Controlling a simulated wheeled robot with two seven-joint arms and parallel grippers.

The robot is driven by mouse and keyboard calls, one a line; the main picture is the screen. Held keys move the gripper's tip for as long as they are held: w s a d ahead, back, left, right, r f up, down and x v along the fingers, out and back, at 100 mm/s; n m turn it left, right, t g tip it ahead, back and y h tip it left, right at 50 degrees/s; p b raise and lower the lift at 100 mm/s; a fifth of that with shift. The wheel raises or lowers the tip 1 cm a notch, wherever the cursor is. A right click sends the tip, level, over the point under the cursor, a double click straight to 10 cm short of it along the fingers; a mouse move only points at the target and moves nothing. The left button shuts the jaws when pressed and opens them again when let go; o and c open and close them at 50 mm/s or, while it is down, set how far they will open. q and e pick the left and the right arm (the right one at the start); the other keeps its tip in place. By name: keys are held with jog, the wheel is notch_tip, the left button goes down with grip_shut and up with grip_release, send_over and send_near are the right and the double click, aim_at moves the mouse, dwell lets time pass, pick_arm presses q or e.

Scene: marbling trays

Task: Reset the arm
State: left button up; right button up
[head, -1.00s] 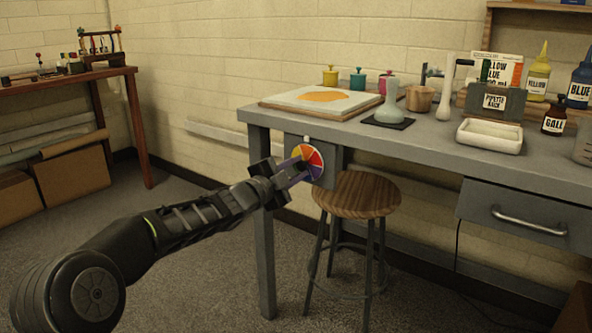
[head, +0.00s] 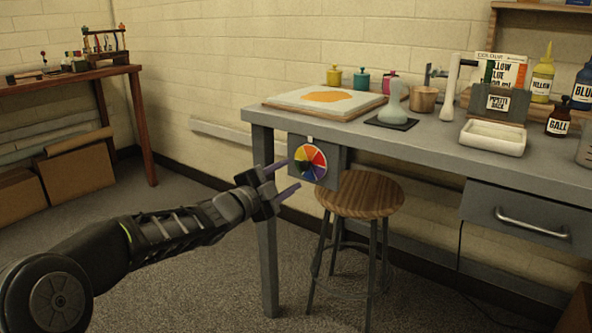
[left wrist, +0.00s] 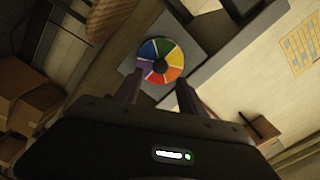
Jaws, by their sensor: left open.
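My left gripper (head: 288,179) is open and empty, in front of the left end of the grey workbench. Its two fingers point at a round colour wheel dial (head: 311,162) on a grey box (head: 336,172) under the bench top. A gap shows between the fingertips and the dial. In the left wrist view the dial (left wrist: 165,50) lies beyond and between the open fingers (left wrist: 158,88), with a dark hub at its centre. My right gripper is not in view.
Open floor lies left, before a wooden table (head: 107,73) and cardboard boxes (head: 82,172).

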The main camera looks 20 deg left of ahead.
pick_arm(q)
jog(key=shift+v, duration=1.15)
